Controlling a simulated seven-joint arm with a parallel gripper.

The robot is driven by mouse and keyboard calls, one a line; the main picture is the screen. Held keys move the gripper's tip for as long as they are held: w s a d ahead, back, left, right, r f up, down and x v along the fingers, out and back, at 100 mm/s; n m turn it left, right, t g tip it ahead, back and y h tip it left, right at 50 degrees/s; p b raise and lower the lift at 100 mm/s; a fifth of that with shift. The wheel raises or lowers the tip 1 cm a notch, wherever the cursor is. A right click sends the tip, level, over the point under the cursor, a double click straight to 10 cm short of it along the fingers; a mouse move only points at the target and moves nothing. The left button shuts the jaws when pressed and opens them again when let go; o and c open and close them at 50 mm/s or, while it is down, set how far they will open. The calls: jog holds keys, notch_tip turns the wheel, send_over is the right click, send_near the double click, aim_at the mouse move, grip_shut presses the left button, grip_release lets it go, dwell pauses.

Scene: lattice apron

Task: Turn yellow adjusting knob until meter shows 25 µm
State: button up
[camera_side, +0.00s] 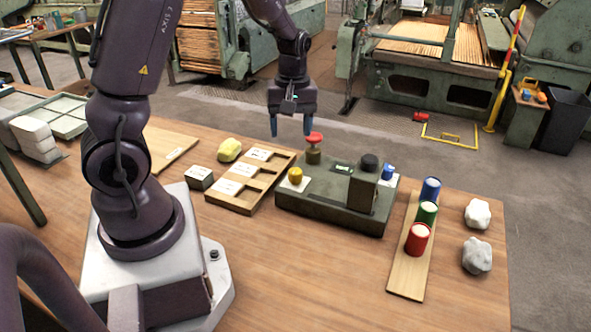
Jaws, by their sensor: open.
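The yellow adjusting knob (295,175) sits on a white plate at the left end of a dark green device (320,207) on the wooden table. The meter seems to be the small dark display with green marks (343,168) on the device's top; its reading is too small to make out. A red mushroom-shaped knob (314,138) stands behind the yellow knob, and a blue knob (388,172) is at the right end. My gripper (290,126) is open and empty, pointing down above and behind the yellow knob, apart from it.
A dark upright block with a black round top (370,163) rises from the device. A wooden tray with white cards (237,205) lies to the left. Blue, green and red cylinders stand on a board (404,283) at right, beside two pale lumps (477,255). The front table is clear.

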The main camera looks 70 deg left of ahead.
aim_at(295, 171)
jog(key=f+n, duration=0.1)
jog(key=f, duration=0.3)
jog(key=w+f, duration=0.1)
jog(key=f, duration=0.3)
jog(key=f+n, duration=0.1)
jog(key=f, duration=0.3)
jog(key=shift+w+a+f+n+t, duration=0.2)
jog(key=shift+a+n+t, duration=0.1)
jog(key=shift+a, duration=0.1)
jog(key=shift+c, duration=0.2)
jog(key=c, duration=0.9)
